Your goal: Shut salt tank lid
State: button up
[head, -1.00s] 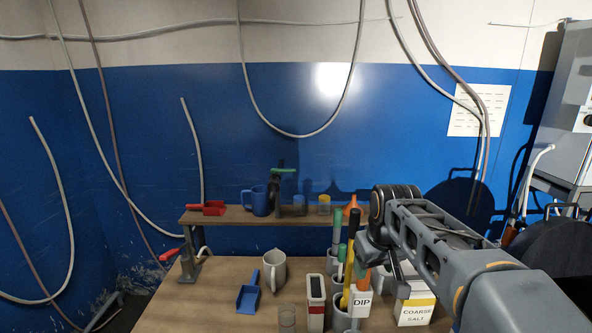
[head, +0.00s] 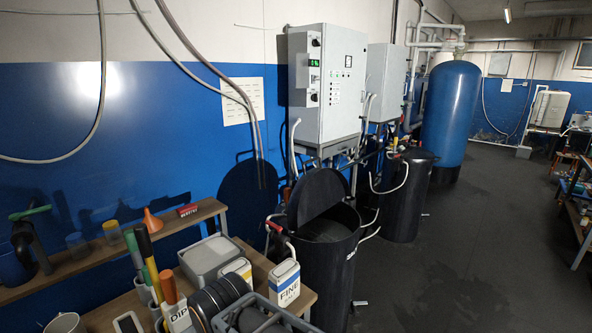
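A black round salt tank (head: 328,268) stands on the floor just past the right end of the bench. Its black lid (head: 319,196) is up, tilted at the back left of the rim, and the mouth of the tank is open with a grey surface inside. A large dark round shape on the blue wall behind looks like the lid's shadow.
Grey cabinets (head: 327,82) hang behind the tank. A second black tank (head: 408,197) stands farther back. The floor (head: 460,270) to the right is clear.

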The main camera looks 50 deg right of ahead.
aim_at(318, 189)
jog(key=z, duration=2.75)
jog(key=i, duration=5.25)
jog(key=u, duration=2.6)
jog(key=i, duration=0.2)
jog(key=u, duration=0.2)
